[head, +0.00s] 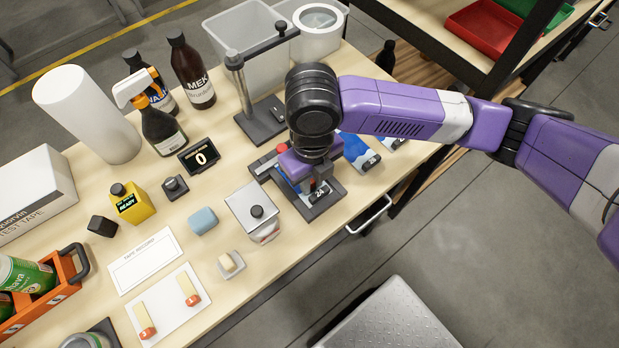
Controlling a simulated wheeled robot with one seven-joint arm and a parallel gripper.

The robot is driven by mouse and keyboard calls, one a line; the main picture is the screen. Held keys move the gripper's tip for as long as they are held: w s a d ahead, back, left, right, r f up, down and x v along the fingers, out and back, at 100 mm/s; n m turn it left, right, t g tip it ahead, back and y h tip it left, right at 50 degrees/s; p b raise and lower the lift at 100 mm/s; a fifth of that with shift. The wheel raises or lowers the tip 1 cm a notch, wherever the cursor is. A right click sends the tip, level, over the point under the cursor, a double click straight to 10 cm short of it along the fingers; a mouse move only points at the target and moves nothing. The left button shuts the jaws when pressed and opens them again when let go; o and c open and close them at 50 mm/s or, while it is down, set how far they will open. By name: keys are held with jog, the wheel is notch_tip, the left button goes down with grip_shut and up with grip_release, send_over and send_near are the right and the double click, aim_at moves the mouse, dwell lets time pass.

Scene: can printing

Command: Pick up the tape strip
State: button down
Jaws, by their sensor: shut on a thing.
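My gripper (310,187) is at the end of the purple arm, low over a dark fixture (331,203) right of the table's middle. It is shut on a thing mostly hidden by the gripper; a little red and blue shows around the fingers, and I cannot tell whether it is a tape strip. Two pale strips with orange-red ends, which look like tape strips, lie apart from the gripper on a white card at the lower left: the left strip (144,319) and the right strip (187,288).
A metal box with a black knob (252,211) stands just left of the fixture. A post stand (240,90) rises behind the gripper. Bottles (190,72) and a white roll (88,112) stand at the back left.

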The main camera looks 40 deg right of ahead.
notch_tip(320, 180, up, 21)
dwell(0.6)
jog(key=shift+r+p, duration=2.15)
jog(key=shift+r, duration=0.3)
